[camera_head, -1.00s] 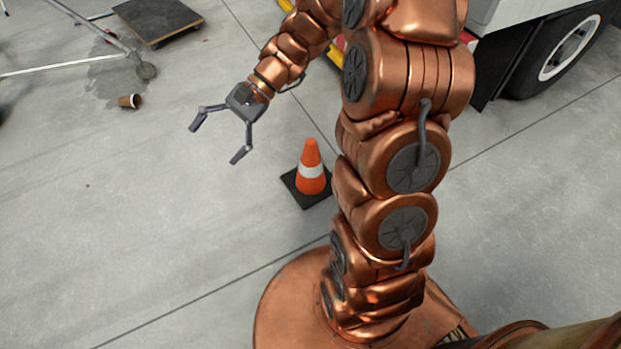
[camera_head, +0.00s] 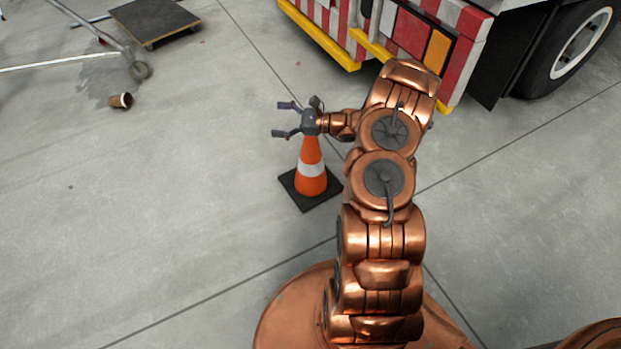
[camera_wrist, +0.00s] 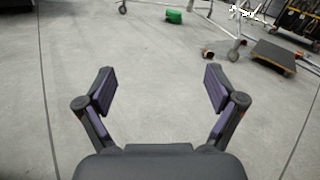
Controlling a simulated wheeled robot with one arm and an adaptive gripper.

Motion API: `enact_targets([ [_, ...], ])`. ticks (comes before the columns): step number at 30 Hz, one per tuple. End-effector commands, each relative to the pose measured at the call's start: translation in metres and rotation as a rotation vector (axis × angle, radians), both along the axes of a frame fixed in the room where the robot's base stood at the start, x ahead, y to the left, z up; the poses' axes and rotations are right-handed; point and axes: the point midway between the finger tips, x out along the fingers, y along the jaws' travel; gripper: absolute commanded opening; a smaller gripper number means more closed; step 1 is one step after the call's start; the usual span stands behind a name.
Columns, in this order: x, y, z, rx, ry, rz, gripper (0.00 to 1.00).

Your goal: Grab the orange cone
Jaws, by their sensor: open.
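The orange cone (camera_head: 311,180) with a white band stands upright on its black square base on the concrete floor, left of my arm in the head view. My gripper (camera_head: 281,119) is open and empty. In the head view its body overlaps the cone's tip, and its fingers point left; I cannot tell the exact height gap between them. In the wrist view my open gripper (camera_wrist: 160,90) has only floor between its fingers, and the cone does not show there.
A fire truck (camera_head: 420,35) with a red-white striped rear and yellow bumper stands at upper right. A paper cup (camera_head: 120,101) lies on the floor at left, near a wheeled frame (camera_head: 138,68) and a flat dolly (camera_head: 155,22). A green object (camera_wrist: 174,16) is far off. Floor between is clear.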

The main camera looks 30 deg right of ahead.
Motion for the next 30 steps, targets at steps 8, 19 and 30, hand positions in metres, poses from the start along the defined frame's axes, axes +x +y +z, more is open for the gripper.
enact_targets([
  [8,-0.009,-0.097,-0.13,0.102,0.07,-0.271,0.93],
  [19,-0.036,-0.163,-0.214,0.156,0.111,-0.463,0.93],
  [30,-0.013,-0.157,-0.217,0.16,0.113,-0.474,0.93],
])
